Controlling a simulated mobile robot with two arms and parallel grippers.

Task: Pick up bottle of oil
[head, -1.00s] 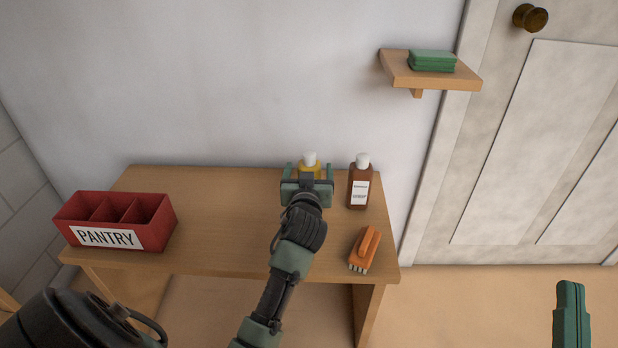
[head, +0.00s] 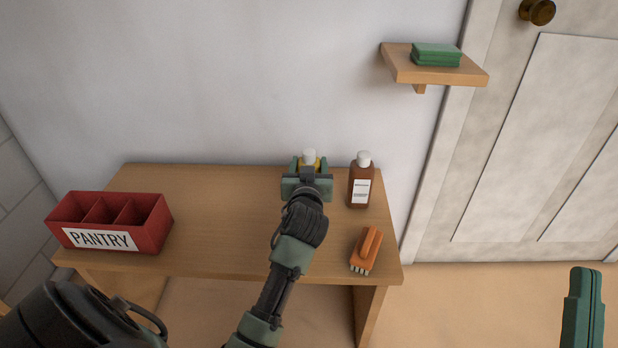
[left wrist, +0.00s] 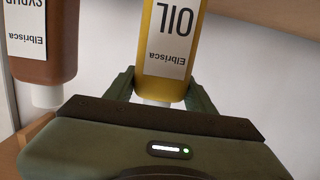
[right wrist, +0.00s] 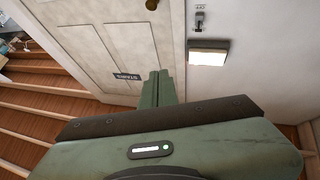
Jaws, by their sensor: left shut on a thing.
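The oil bottle (head: 318,161), yellow with a white cap, stands at the back of the wooden table, mostly hidden behind my left gripper (head: 309,168). In the left wrist view the oil bottle (left wrist: 168,45) shows upside down, with its white "OIL" label facing me. My left gripper (left wrist: 163,90) is shut on it, one finger on each side near the cap end. My right gripper (right wrist: 157,88) is empty with its fingers together, off to the right of the table.
A brown syrup bottle (head: 359,184) stands close to the right of the oil. An orange brush (head: 367,249) lies at the table's front right. A red pantry box (head: 153,238) sits at the left. A small wall shelf (head: 445,75) holds green pads (head: 436,55).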

